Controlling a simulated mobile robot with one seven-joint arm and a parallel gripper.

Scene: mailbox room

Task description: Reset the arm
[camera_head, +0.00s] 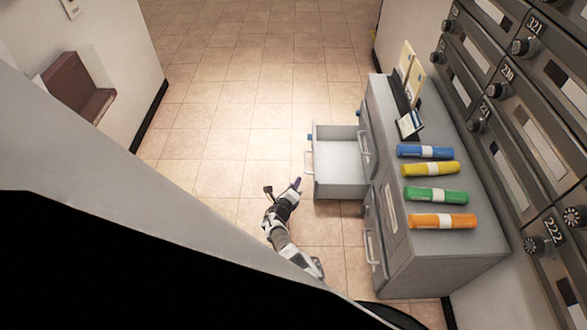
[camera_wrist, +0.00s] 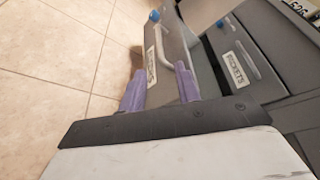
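My gripper (camera_head: 283,188) is in front of the grey cabinet, just left of an open, empty-looking drawer (camera_head: 340,165). In the wrist view its two purple fingers (camera_wrist: 160,82) stand apart with nothing held between them. The drawer's pale handle (camera_wrist: 181,75) is close to the right finger and appears partly covered by it. I cannot tell whether they touch. The handle also shows in the head view (camera_head: 309,160), a little beyond the fingertips. My arm reaches up from the lower part of the head view, bent at the wrist.
On the cabinet (camera_head: 460,265) lie blue (camera_head: 425,152), yellow (camera_head: 431,169), green (camera_head: 436,196) and orange (camera_head: 443,221) rolls, near a card holder (camera_head: 401,97). Mailboxes (camera_head: 540,140) line the right wall. The tiled floor (camera_head: 230,120) left of the drawer is clear. A brown wall-mounted box (camera_head: 75,85) is far left.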

